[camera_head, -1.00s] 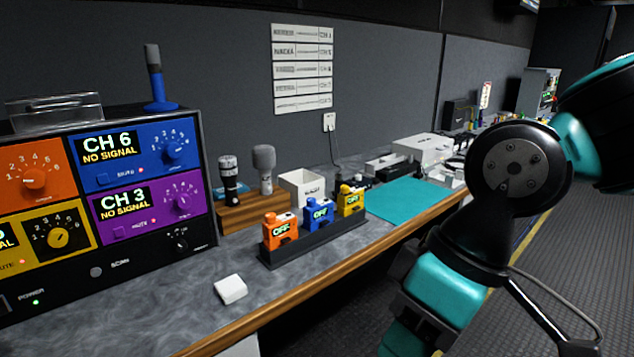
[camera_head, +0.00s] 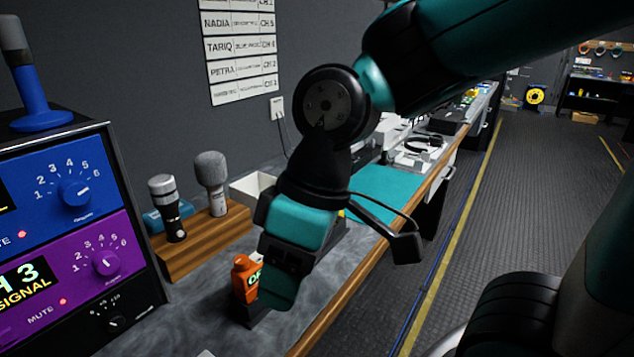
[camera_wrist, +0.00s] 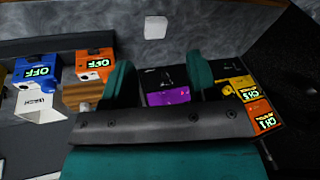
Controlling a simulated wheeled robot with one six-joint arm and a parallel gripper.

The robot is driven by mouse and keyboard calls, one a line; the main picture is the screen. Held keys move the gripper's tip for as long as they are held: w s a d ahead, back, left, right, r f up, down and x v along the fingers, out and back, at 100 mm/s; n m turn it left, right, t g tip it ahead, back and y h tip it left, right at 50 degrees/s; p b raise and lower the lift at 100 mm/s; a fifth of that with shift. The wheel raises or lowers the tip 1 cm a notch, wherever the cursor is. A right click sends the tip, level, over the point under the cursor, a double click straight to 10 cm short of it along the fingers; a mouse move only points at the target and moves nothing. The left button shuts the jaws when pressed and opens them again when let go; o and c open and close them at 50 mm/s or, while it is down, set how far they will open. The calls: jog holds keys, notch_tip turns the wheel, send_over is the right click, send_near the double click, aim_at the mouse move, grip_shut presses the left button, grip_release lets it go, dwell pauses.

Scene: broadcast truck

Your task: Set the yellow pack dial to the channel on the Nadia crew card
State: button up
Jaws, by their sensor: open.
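The yellow pack is almost wholly hidden behind my arm in the head view; only a sliver of yellow (camera_head: 341,212) shows. The orange pack (camera_head: 246,280) is partly covered by my gripper. In the wrist view the orange pack (camera_wrist: 95,65) and blue pack (camera_wrist: 37,71) both read OFF. The Nadia crew card (camera_head: 238,24) is on the wall; its channel seems to read CH 5, but it is blurred. My gripper (camera_wrist: 160,80) is open and empty, fingers apart, above the bench near the pack dock.
The intercom panel with blue (camera_head: 70,195) and purple (camera_head: 75,275) sections stands at left. Two microphones (camera_head: 211,180) stand in a wooden block, with a white box (camera_head: 255,188) behind. A teal mat (camera_head: 390,190) lies farther along the bench. A white block (camera_wrist: 155,27) lies on the bench.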

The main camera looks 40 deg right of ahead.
jog(key=w+d+r+n+h+p, duration=0.1)
jog(key=w+d+r+n+p, duration=0.15)
jog(key=w+d+p, duration=0.4)
jog(key=w+d+r+n+h+p, duration=0.1)
jog(key=w+d+r, duration=0.25)
jog(key=w, duration=0.65)
jog(key=w+d+n+h+p, duration=0.1)
jog(key=w+d+n+p, duration=0.1)
jog(key=w+d, duration=0.4)
jog(key=w+d+n+h+p, duration=0.1)
jog(key=w+d+n+p, duration=0.15)
jog(key=d, duration=0.55)
jog(key=shift+m, duration=0.3)
jog(key=f+p, duration=0.1)
jog(key=f, duration=0.4)
jog(key=f+p, duration=0.1)
jog(key=f, duration=0.5)
jog(key=f+p, duration=0.2)
jog(key=f, duration=0.4)
jog(key=shift+w+a, duration=0.2)
jog(key=shift+w, duration=0.15)
jog(key=shift+r, duration=0.1)
jog(key=shift+c, duration=0.5)
jog(key=c, duration=0.8)
jog(key=shift+c, duration=0.2)
jog(key=shift+m, duration=0.3)
